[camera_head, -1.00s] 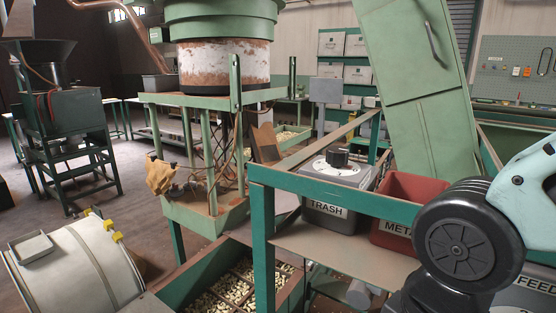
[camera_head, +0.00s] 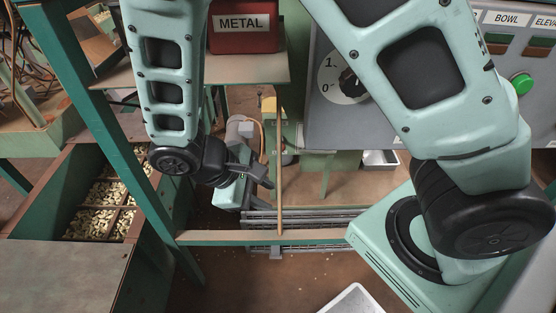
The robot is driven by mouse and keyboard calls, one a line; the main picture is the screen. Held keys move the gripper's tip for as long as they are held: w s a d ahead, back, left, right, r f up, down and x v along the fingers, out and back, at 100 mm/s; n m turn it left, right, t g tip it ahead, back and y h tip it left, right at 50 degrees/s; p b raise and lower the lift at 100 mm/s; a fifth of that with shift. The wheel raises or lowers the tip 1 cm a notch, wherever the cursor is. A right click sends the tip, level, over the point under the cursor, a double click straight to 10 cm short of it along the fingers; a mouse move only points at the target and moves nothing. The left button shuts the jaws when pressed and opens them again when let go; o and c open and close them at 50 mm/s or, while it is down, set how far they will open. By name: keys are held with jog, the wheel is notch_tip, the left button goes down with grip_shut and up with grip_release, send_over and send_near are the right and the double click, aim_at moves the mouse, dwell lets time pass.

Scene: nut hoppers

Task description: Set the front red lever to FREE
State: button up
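I cannot make out a red lever or a FREE mark in the head view. My gripper (camera_head: 262,178) is low in the middle of the picture, at the end of my pale green arm. It points right, below the METAL bin and behind the green frame's low front rail. Its dark fingers are small and partly overlapped, so I cannot tell whether they are open or hold anything. A thin upright orange-brown rod (camera_head: 280,190) stands just right of the fingertips; I cannot tell whether they touch.
The red METAL bin (camera_head: 243,38) sits on a shelf above. The green frame's low rail (camera_head: 225,238) crosses in front. A grey control panel (camera_head: 322,128) with a dial and green button (camera_head: 522,86) is at right. Nut-filled compartments (camera_head: 97,222) are at left. A white tray (camera_head: 352,301) lies at the bottom.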

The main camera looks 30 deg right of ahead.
jog(key=w+d+f+n+t+h+b, duration=0.1)
jog(key=w+d+f+h+b, duration=0.15)
jog(key=f, duration=0.35)
jog(key=w+d+f+n+t+h+b, duration=0.1)
jog(key=w+d+f+t+h+b, duration=0.15)
jog(key=w+f+b, duration=0.2)
jog(key=n+t+h+b, duration=0.2)
jog(key=t+h+b, duration=0.2)
jog(key=t+h, duration=0.1)
send_near(280, 145)
jog(key=a+f, duration=0.2)
jog(key=a, duration=0.2)
jog(key=b+x, duration=0.1)
jog(key=x, duration=0.4)
jog(key=b+x, duration=0.1)
jog(key=x, duration=0.4)
jog(key=b+x, duration=0.1)
jog(key=x, duration=0.5)
jog(key=shift+f, duration=0.3)
grip_shut()
